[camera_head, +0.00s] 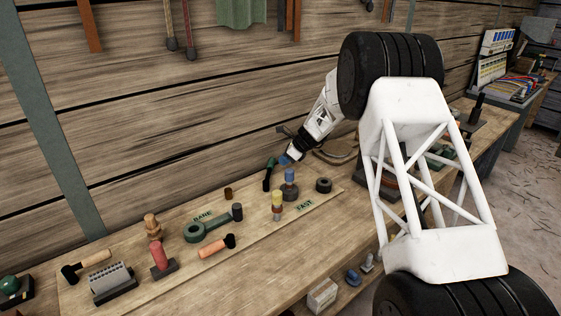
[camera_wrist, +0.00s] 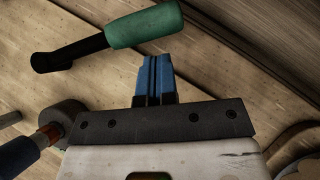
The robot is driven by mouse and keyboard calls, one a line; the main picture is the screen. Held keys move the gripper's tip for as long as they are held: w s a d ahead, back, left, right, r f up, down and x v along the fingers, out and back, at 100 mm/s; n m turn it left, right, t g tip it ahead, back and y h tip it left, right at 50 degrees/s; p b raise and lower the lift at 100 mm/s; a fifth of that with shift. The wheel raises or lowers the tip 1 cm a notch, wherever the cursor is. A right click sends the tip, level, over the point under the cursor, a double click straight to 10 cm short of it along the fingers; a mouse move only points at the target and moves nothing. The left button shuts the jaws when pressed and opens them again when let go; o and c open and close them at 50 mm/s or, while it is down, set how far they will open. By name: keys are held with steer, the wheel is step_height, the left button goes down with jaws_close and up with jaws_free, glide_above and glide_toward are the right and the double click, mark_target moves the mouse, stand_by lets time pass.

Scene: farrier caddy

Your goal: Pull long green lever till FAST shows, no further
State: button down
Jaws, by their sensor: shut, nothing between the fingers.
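A lever with a green handle and a black shank (camera_head: 268,175) stands at the back of the workbench; its green grip (camera_wrist: 146,24) fills the top of the wrist view. My gripper (camera_head: 284,160) is shut and empty just right of this lever in the head view. In the wrist view its blue fingertips (camera_wrist: 154,60) lie together just below the green grip, with no clear contact. A flat green piece with a ring end (camera_head: 207,229) lies farther left by a dark peg. A green label reading FAST (camera_head: 304,205) shows at right, and one reading BARE (camera_head: 203,217) at left.
Near my gripper stand a blue-topped post (camera_head: 289,177), a yellow-and-red post (camera_head: 277,204) and a black ring (camera_head: 323,185). An orange-handled tool (camera_head: 215,246), red-handled block (camera_head: 161,256) and slotted grey block (camera_head: 113,283) lie left. The bench front is mostly bare.

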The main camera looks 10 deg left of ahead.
steer(key=shift+d+r, duration=0.2)
steer(key=shift+d, duration=0.45)
steer(key=shift+d+r, duration=0.15)
steer(key=shift+d, duration=0.45)
steer(key=v, duration=0.9)
steer(key=shift+w+r, duration=0.25)
steer(key=shift+w, duration=0.1)
steer(key=shift+d, duration=0.1)
